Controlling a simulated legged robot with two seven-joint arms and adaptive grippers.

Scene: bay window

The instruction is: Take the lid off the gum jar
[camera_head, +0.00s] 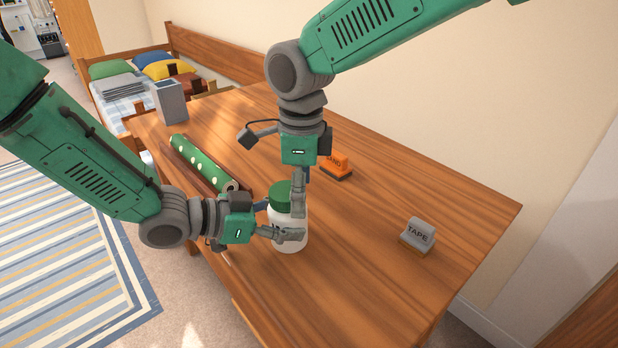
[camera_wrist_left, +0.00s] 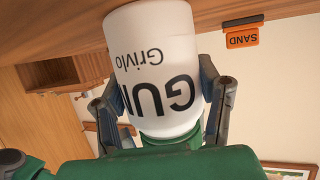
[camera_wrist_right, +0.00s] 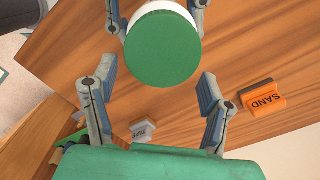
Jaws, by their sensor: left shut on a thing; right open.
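The white gum jar (camera_head: 291,240) with its green lid (camera_head: 279,194) stands upright near the table's front edge. My left gripper (camera_head: 290,235) is shut around the jar's white body; the left wrist view shows a finger on each side of the label on the jar (camera_wrist_left: 155,65). My right gripper (camera_head: 298,200) points down at the lid from above, open. In the right wrist view, the round lid (camera_wrist_right: 163,48) lies between and slightly beyond its spread fingers, with a visible gap on each side. The lid is on the jar. The right gripper hides part of the lid in the head view.
The wooden table (camera_head: 370,270) carries an orange SAND block (camera_head: 337,166) behind the jar and a grey TAPE block (camera_head: 417,236) at the right. A green dotted roll (camera_head: 203,162) lies left of the jar. A grey box (camera_head: 169,102) stands at the far end. The table's right side is mostly clear.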

